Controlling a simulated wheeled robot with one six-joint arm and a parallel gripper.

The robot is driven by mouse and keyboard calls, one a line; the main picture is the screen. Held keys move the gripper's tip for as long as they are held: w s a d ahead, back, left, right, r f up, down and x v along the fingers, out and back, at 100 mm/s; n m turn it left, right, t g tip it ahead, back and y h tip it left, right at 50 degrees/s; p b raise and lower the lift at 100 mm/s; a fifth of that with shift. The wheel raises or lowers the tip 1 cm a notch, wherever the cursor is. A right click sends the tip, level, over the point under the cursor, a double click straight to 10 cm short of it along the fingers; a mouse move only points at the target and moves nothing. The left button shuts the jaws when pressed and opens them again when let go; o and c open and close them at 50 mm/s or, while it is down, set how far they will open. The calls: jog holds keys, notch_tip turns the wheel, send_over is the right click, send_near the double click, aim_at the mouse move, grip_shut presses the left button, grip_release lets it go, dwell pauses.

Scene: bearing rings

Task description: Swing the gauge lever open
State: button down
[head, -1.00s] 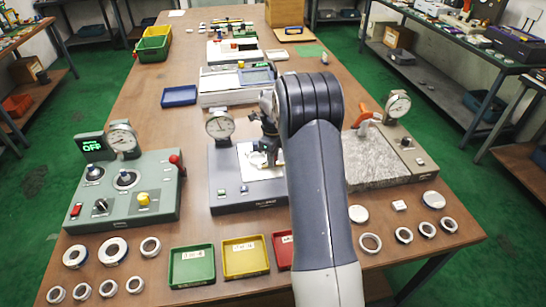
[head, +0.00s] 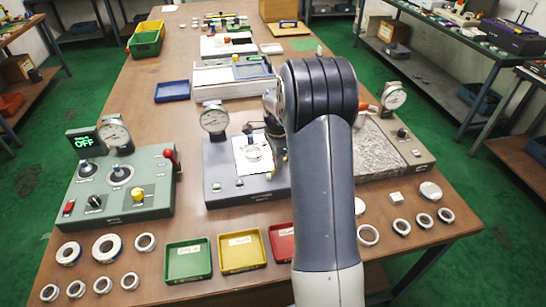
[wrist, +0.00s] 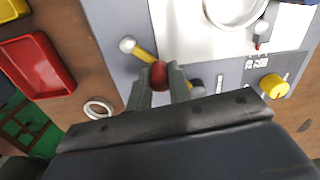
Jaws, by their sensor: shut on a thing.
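The gauge station is a grey-blue block (head: 222,177) in the middle of the table, with a round dial (head: 214,119) and a white plate holding a pale ring (head: 253,153). That ring shows in the wrist view (wrist: 236,22) at the top. The lever appears there as a short yellow bar (wrist: 144,54) with a pale ball at one end and a dark red knob (wrist: 159,73). My gripper (wrist: 161,82) is shut on the red knob, one finger on each side. In the head view my arm hides the gripper and lever.
Green, yellow (head: 242,251) and red trays stand in front of the station. A green gauge panel (head: 125,190) with a display reading OFF is at left. A rough stone slab (head: 378,150) is right of my arm. Loose rings lie along the front edge. A yellow knob (wrist: 273,86) is near my gripper.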

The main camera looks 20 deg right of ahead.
jog(key=n, duration=0.1)
jog(key=s+d+n, duration=0.1)
jog(key=shift+s+n, duration=0.1)
jog(key=shift+n, duration=0.2)
jog(key=shift+s+d+n, duration=0.25)
jog(key=shift+d+n, duration=0.05)
jog(key=shift+n, duration=0.35)
jog(key=shift+s+d+n, duration=0.2)
jog(key=shift+d+n, duration=0.05)
jog(key=shift+n, duration=0.4)
jog(key=shift+d, duration=0.1)
jog(key=c, duration=1.3)
grip_release()
jog(key=shift+r, duration=0.15)
notch_tip(320, 180, up, 11)
jog(key=shift+f+b, duration=0.2)
jog(key=shift+b, duration=0.1)
